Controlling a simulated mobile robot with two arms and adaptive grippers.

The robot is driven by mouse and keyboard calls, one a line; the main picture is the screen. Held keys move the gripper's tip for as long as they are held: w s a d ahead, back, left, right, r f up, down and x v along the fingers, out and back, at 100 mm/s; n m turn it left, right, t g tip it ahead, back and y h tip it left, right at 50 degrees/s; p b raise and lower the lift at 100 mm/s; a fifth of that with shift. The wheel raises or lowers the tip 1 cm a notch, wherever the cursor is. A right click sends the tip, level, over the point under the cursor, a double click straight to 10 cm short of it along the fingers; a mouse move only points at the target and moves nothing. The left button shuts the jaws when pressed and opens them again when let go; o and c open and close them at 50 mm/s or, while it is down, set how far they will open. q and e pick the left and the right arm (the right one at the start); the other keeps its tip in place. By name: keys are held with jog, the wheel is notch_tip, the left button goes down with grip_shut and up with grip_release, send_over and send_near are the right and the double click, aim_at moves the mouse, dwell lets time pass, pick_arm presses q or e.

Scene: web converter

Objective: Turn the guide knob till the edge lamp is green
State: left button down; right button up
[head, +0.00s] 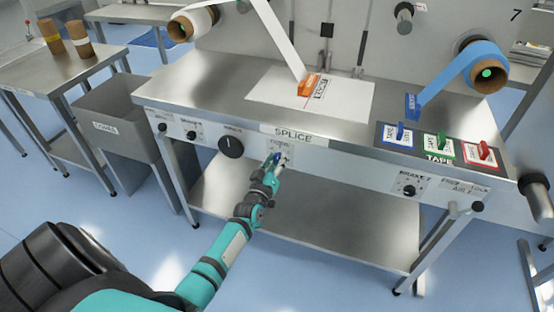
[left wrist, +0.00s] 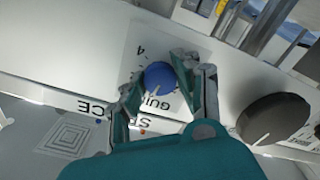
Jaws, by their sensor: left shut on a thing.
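The guide knob is a round blue knob (left wrist: 160,76) with a pale pointer line, on a white plate lettered "GUIDE" that appears upside down in the left wrist view. In the head view it sits on the front panel below the "SPLICE" label, mostly hidden by my fingers. My left gripper (head: 277,162) is at the panel; in the left wrist view its fingers (left wrist: 158,84) are on either side of the knob, shut on it. I cannot pick out the edge lamp or its colour in either view. My right gripper is not in view.
A large black knob (head: 231,146) is left of the guide knob. A brake knob (head: 409,190) and tape levers (head: 438,147) are to the right. The splice table (head: 225,95) carries an orange-tagged web end (head: 309,85). A grey bin (head: 125,115) stands at left.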

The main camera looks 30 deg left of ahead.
pick_arm(q)
jog(key=shift+m+p, duration=0.7)
jog(key=shift+m, duration=1.3)
jog(key=c, duration=0.9)
grip_release()
jog(key=shift+c, duration=0.2)
jog(key=v, duration=1.2)
jog(key=shift+s+f, duration=0.1)
